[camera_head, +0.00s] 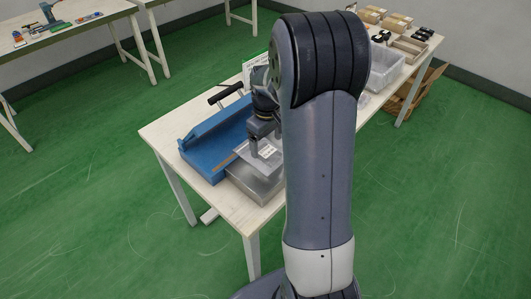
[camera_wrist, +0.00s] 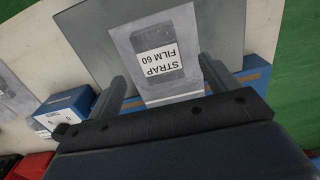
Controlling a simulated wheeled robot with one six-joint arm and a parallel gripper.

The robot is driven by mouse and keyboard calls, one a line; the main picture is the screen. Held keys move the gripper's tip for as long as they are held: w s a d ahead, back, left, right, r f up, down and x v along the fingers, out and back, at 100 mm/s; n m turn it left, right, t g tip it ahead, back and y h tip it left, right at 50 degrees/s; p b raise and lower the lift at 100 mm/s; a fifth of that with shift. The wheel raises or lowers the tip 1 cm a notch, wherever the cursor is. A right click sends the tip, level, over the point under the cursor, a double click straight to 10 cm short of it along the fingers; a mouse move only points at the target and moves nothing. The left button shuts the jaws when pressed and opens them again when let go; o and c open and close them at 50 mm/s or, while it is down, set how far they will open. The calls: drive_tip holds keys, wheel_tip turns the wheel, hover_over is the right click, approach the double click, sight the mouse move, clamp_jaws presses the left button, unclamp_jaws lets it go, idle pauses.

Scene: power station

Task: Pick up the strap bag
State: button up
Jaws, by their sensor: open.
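The strap bag (camera_wrist: 150,88) is a clear pouch with a dark content and a white label reading "STRAP FILM 60", upside down in the wrist view. In the head view the bag (camera_head: 268,150) shows as a pale see-through sheet at the grey metal block on the table. My gripper (camera_wrist: 163,72) is open, with one finger on each side of the bag's near part. In the head view my gripper (camera_head: 262,146) is right over the bag and partly hidden by my arm. I cannot tell whether the fingers touch the bag.
A blue tool with a black-handled lever (camera_head: 205,142) stands beside the bag on the white table (camera_head: 160,130). A grey metal block (camera_head: 250,183) is at the near edge. A clear bin (camera_head: 386,70) and small boxes stand at the far end.

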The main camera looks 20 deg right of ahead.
sight(266, 150)
drive_tip(key=shift+w+f, duration=0.1)
drive_tip(key=shift+f, duration=1.45)
drive_tip(key=shift+c, duration=0.3)
